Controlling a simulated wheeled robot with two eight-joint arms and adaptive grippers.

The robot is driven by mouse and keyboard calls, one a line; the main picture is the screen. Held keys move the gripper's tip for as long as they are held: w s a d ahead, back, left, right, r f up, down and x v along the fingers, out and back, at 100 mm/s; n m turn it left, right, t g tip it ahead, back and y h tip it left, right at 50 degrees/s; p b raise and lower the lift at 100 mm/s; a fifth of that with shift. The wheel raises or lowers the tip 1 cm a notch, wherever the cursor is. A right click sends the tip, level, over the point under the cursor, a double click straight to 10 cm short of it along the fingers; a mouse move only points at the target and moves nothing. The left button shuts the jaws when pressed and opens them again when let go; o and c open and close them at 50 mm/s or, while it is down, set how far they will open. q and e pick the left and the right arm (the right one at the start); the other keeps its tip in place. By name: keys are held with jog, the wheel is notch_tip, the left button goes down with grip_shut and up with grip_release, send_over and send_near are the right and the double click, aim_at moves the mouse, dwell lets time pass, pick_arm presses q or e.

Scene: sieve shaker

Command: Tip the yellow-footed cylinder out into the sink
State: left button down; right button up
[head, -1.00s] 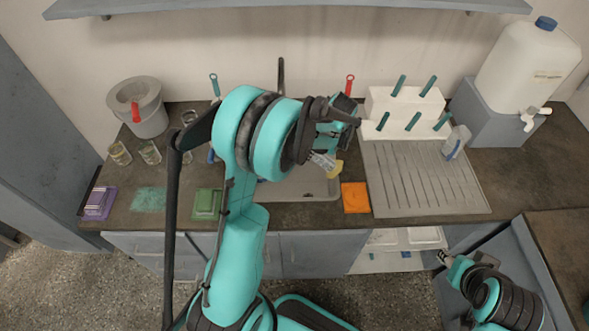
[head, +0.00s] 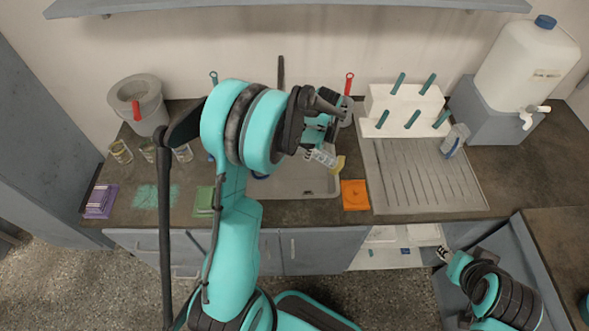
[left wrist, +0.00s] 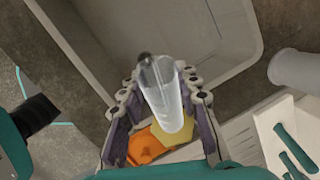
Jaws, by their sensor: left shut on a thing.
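The yellow-footed cylinder (head: 322,158) is clear and lies tilted, close to level, above the sink (head: 295,188). Its yellow foot (head: 339,166) points right in the head view, and its other end points left. My left gripper (left wrist: 158,98) is shut on the cylinder, which also shows between the fingers in the left wrist view (left wrist: 164,95). Its yellow foot is partly hidden behind it there. I cannot tell whether liquid is in it. My left arm hides much of the sink's left side. My right gripper (head: 443,255) is low at the right, away from the sink; its jaws are too small to read.
An orange mat (head: 355,195) lies right of the sink, by the ribbed drainboard (head: 425,180) and white peg rack (head: 400,105). Several beakers (head: 121,152), a bucket (head: 138,100) and purple (head: 100,202) and green (head: 204,201) items are at the left.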

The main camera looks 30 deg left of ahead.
pick_arm(q)
jog(key=shift+a+f+t+h, duration=0.15)
jog(key=shift+f+t+h, duration=0.25)
jog(key=shift+f+h, duration=0.65)
dwell(0.6)
jog(key=shift+s+a+f+t+h+b, duration=0.2)
jog(key=shift+a+f+t+h+b, duration=0.15)
jog(key=shift+a+h+b, duration=0.5)
dwell(0.3)
jog(key=shift+f+h+b, duration=1)
jog(key=shift+f+b, duration=0.4)
jog(key=shift+b, duration=0.4)
jog(key=shift+f+t+h+b, duration=0.15)
jog(key=shift+t+h+b, duration=0.15)
jog(key=shift+t+b, duration=0.05)
